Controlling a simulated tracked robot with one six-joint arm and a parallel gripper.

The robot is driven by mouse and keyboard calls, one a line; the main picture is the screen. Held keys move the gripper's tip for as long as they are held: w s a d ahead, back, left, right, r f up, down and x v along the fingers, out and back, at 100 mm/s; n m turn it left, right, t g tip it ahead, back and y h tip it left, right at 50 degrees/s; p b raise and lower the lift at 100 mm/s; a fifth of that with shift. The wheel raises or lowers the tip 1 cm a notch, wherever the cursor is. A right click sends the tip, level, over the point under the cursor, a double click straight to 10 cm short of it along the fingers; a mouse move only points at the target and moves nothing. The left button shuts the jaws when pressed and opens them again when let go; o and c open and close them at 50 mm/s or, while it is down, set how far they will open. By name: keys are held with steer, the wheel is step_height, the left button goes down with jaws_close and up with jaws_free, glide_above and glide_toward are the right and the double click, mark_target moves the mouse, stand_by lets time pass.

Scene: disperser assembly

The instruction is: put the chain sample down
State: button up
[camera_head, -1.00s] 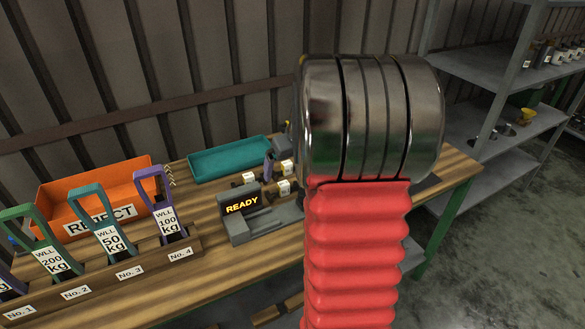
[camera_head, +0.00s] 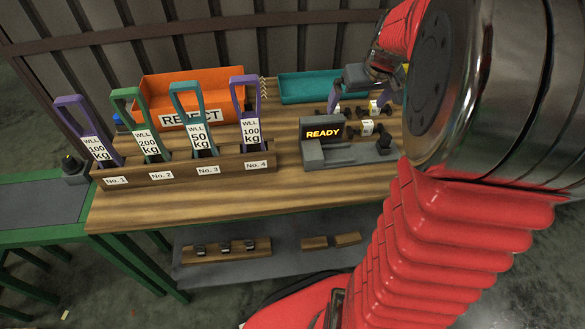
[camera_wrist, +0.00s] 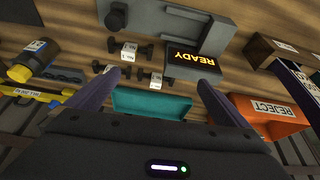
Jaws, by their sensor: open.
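My gripper (camera_head: 365,98) is above the back right of the workbench, its two dark purple fingers spread. In the wrist view, my gripper (camera_wrist: 158,80) is open, with nothing between the fingers. Short dark pieces with white tags lie on the wood below and beyond it: one tagged piece (camera_head: 367,128) is behind the grey test device, and another tagged piece (camera_wrist: 129,51) shows in the wrist view. They may be chain samples; links cannot be made out. The grey device (camera_head: 345,158) has a display reading READY (camera_wrist: 195,58).
A teal tray (camera_head: 310,86) and an orange REJECT bin (camera_head: 190,90) stand at the back. A wooden rack (camera_head: 185,170) holds several tall tagged handles, No. 1 to No. 4. The bench front (camera_head: 250,200) is clear. A yellow-capped dark object (camera_wrist: 35,62) is left in the wrist view.

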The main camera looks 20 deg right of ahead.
steer(key=s+a+r+n, duration=0.1)
steer(key=s+a+r, duration=0.2)
steer(key=a, duration=0.5)
steer(key=s+a+r, duration=0.2)
steer(key=s+a, duration=0.1)
steer(key=a, duration=0.5)
steer(key=s+a+n+t+y, duration=0.1)
steer(key=s+a, duration=1)
steer(key=shift+s+n, duration=0.3)
steer(key=shift+r, duration=0.1)
